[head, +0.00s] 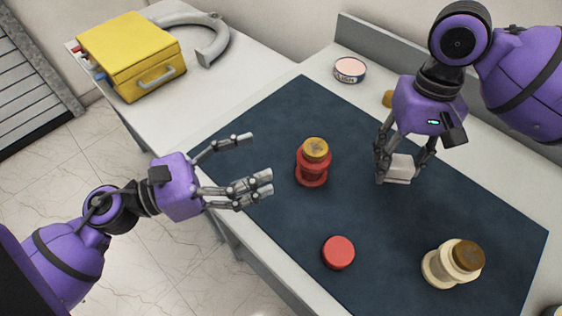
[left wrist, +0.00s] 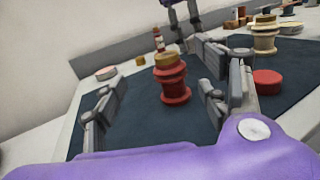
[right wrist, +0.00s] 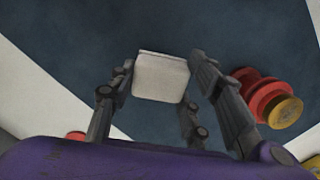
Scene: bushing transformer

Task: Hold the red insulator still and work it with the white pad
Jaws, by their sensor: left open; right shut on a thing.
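The red insulator (head: 312,167) with a brass-coloured top stands upright on the dark blue mat (head: 400,225). It also shows in the left wrist view (left wrist: 172,84) between my open fingers, and at the right of the right wrist view (right wrist: 262,90). My left gripper (head: 250,165) is open and empty, to the left of the insulator and apart from it. My right gripper (head: 404,160) is shut on the white pad (head: 398,170), to the right of the insulator. The pad (right wrist: 161,78) sits between the fingers in the right wrist view.
A red disc (head: 338,252) and a cream insulator (head: 452,264) with a brown top are on the front part of the mat. A round labelled tin (head: 350,70) stands behind the mat. A yellow case (head: 130,55) and a grey curved part (head: 205,35) are at the back left.

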